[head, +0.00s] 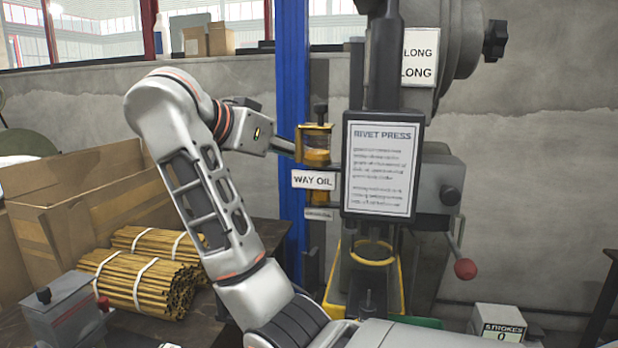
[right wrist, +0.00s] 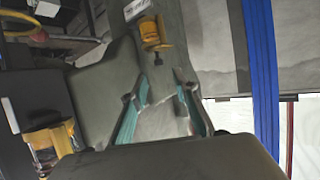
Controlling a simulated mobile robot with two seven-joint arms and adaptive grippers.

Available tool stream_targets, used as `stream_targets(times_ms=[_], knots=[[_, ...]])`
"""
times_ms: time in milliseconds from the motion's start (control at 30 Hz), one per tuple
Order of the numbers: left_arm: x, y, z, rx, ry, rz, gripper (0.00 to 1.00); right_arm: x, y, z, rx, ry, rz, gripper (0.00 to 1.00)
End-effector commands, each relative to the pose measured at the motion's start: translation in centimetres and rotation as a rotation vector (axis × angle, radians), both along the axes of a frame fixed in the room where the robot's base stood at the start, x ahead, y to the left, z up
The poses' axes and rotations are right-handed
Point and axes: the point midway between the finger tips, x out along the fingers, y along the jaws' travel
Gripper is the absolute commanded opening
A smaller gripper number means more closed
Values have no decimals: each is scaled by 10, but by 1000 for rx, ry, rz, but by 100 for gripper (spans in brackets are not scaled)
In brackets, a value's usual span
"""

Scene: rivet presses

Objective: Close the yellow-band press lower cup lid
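In the head view an upper yellow-framed cup with a dark knob (head: 316,142) is fixed beside the press, in front of the blue post. A lower amber-yellow cup (head: 318,198) shows partly below the "WAY OIL" label; I cannot tell how its lid stands. My right arm reaches up and ends just left of the upper cup. In the right wrist view, which looks upside down, my right gripper (right wrist: 161,88) has its teal-padded fingers apart with nothing between them. A yellow fitting (right wrist: 153,33) lies beyond the fingertips, apart from them. My left gripper is not in view.
The rivet press sign (head: 381,165) stands right of the cups. The blue post (head: 292,60) is close behind them. A red-knobbed lever (head: 465,269) hangs at the right. Bundled rods (head: 140,285) and a cardboard box (head: 90,205) lie on the left.

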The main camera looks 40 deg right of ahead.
Motion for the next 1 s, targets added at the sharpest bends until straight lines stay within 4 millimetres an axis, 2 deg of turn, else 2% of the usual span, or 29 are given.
stream_targets(times_ms=[167, 433, 600, 1000], knots=[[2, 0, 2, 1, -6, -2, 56, 2, -10, -5, -1, -1, -4, 29], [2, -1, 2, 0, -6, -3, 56, 10, -47, -21, -2, 0, -4, 29], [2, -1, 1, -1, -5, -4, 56, 14, -64, -28, -1, 1, -2, 29], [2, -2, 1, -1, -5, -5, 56, 15, -70, -31, -1, 0, 0, 29]])
